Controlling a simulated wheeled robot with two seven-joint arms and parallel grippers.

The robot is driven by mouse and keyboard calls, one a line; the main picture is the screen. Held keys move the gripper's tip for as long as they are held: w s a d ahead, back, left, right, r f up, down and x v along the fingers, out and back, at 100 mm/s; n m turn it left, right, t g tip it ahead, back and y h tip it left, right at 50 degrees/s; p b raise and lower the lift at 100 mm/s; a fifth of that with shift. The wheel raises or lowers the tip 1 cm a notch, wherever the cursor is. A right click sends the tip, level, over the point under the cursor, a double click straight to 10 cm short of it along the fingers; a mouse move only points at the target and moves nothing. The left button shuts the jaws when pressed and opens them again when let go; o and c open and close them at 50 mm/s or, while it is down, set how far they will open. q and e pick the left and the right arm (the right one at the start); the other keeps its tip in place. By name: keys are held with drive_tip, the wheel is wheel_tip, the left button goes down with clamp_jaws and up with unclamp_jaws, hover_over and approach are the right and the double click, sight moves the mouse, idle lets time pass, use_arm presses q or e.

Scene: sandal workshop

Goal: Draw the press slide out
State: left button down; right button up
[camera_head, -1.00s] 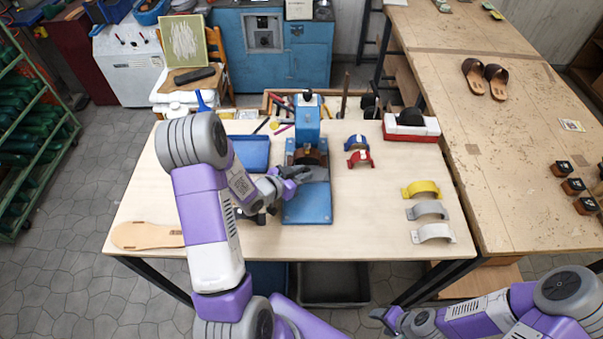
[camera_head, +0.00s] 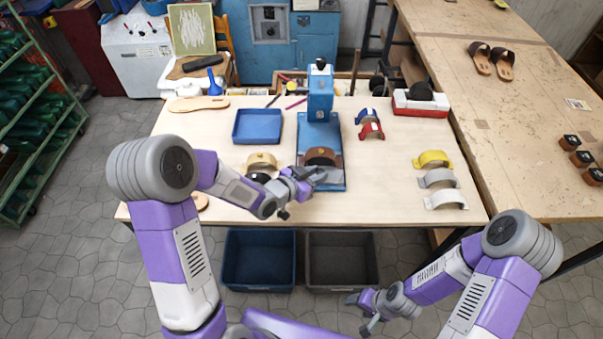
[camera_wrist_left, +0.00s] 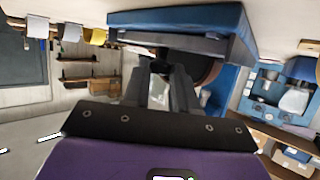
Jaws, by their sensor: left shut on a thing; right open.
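The blue press (camera_head: 320,92) stands upright on its long blue base (camera_head: 336,186) near the middle of the table. Its grey slide (camera_head: 328,176) lies towards the front of the base with a curved brown piece (camera_head: 320,155) on it, clear of the press head. My left gripper (camera_head: 316,178) is shut at the slide's front edge. In the left wrist view the fingers (camera_wrist_left: 165,84) reach the grey slide edge (camera_wrist_left: 190,43) under a blue slab; the exact grip is partly hidden. My right gripper (camera_head: 362,312) is open and empty, low in front of the table.
A blue tray (camera_head: 257,140) and a tan strap on a dark form (camera_head: 262,160) are left of the press. Blue and red straps (camera_head: 371,130) stand to its right. Yellow, grey and white straps (camera_head: 434,158) line the right side. Two bins (camera_head: 342,285) sit below.

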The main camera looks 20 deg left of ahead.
use_arm(q)
drive_tip(key=shift+s+d+f, duration=0.1)
drive_tip(key=shift+d, duration=0.05)
drive_tip(key=c, duration=0.9)
unclamp_jaws()
drive_tip(key=shift+s, duration=0.1)
drive_tip(key=shift+c, duration=0.2)
drive_tip(key=v, duration=0.7)
drive_tip(key=shift+s+p, duration=0.25)
drive_tip(key=shift+p, duration=0.1)
